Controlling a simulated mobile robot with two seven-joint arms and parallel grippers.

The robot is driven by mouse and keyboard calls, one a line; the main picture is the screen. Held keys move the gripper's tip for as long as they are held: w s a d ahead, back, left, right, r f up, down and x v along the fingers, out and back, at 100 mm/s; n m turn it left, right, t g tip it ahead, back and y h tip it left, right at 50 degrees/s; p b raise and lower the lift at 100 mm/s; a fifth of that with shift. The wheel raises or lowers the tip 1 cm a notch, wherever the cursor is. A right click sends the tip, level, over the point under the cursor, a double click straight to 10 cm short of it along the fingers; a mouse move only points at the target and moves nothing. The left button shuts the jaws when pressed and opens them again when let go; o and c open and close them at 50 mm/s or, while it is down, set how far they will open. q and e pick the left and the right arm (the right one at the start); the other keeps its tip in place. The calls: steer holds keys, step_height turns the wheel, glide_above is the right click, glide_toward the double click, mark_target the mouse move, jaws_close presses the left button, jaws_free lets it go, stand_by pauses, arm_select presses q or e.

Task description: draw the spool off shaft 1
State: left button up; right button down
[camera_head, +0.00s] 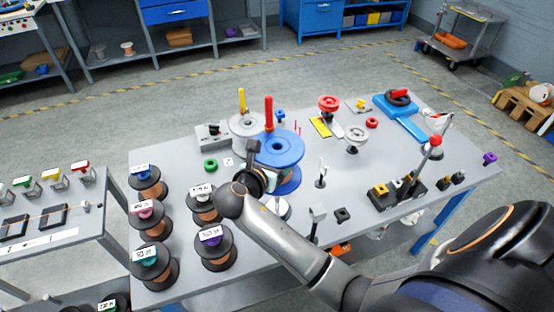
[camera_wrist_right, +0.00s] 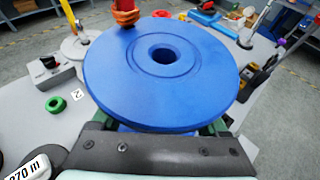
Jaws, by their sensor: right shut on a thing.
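The blue spool (camera_head: 284,145) is level above the table near its middle. Its top flange fills the middle of the right wrist view (camera_wrist_right: 200,75), and its centre hole looks dark, with no shaft tip showing in it. My right gripper (camera_head: 258,180) is shut on the spool at its near side, below the top flange; the fingers are mostly hidden there. A red post (camera_head: 268,108) rises at the spool's far rim; I cannot tell whether it is joined to the spool. A pale round base (camera_head: 283,210) shows below the spool. My left gripper is out of view.
Several dark-flanged copper spools (camera_head: 152,225) stand at the table's left. A yellow-topped post on a grey disc (camera_head: 243,126) stands behind the blue spool. A red handwheel (camera_head: 328,103), a grey handwheel (camera_head: 355,132) and a red-knobbed lever (camera_head: 435,141) stand to the right.

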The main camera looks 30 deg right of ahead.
mark_target(279, 143)
steer(key=shift+r, duration=1.65)
steer(key=shift+r, duration=0.2)
steer(key=shift+r, duration=0.4)
steer(key=shift+r, duration=1.95)
steer(key=shift+r, duration=0.1)
